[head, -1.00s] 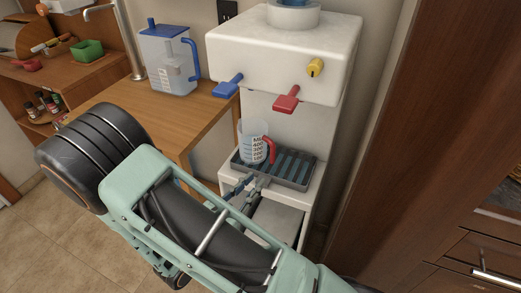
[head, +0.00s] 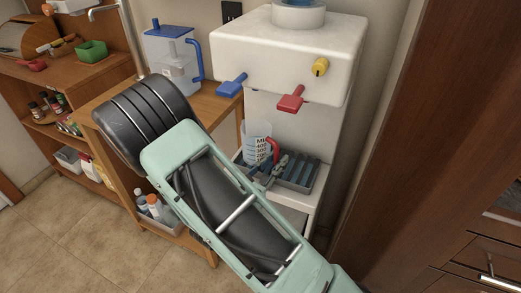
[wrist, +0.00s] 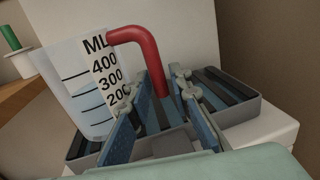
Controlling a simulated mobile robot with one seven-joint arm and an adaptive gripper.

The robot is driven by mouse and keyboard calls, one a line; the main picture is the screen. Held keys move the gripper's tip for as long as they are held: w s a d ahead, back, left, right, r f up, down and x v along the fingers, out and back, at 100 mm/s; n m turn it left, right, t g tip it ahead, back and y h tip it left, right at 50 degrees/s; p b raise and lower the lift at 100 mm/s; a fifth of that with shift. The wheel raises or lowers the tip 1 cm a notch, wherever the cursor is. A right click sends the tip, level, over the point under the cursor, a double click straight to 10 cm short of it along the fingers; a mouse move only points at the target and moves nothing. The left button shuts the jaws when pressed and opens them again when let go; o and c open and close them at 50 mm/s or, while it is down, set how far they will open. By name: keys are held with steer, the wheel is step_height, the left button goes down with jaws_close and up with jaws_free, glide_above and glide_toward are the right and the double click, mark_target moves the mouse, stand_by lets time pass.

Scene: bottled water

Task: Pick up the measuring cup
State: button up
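The measuring cup (head: 255,146) is clear, with a printed ML scale and a red handle, and stands upright on the drip tray of the water dispenser. In the wrist view the cup (wrist: 72,90) is at the left, and its red handle (wrist: 145,52) points toward me. My gripper (head: 272,171) is at the tray, just in front of the cup. In the wrist view my gripper (wrist: 156,98) is open, with one blue finger on each side of the lower handle. Gaps show between the handle and the fingers.
A blue-lidded pitcher (head: 172,65) stands on the wooden table at left.

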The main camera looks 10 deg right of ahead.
jaws_close()
steer(key=shift+r, duration=0.1)
stand_by(0.4)
